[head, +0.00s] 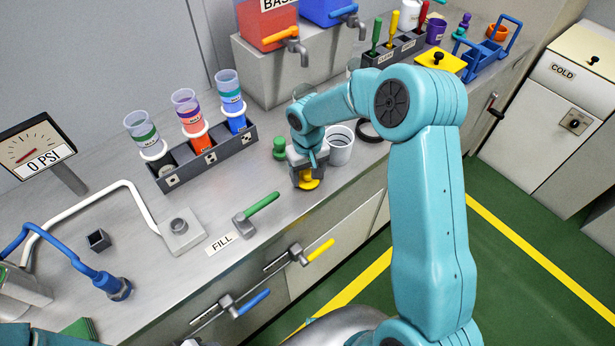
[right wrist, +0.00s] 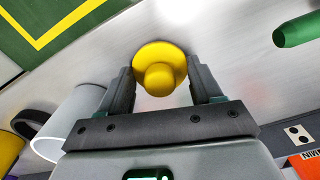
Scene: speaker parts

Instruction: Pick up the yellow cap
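The yellow cap (head: 309,183) has a round flange and a knob. It is on the grey counter near its front edge in the head view. In the right wrist view the cap (right wrist: 160,68) lies between the finger ends, its knob facing the camera. My right gripper (head: 306,170) points down over the cap. Its fingers (right wrist: 163,85) are spread, one on each side of the cap, with the knob clear of both. Whether they touch the flange's edge is hard to tell. My left gripper is not in view.
A white cup (head: 341,146) stands close beside the right gripper, with a black ring (head: 368,130) beyond it. A green knobbed piece (head: 280,146) stands on the other side. A rack of bottles (head: 210,153) and a green-handled valve (head: 258,208) are to the left.

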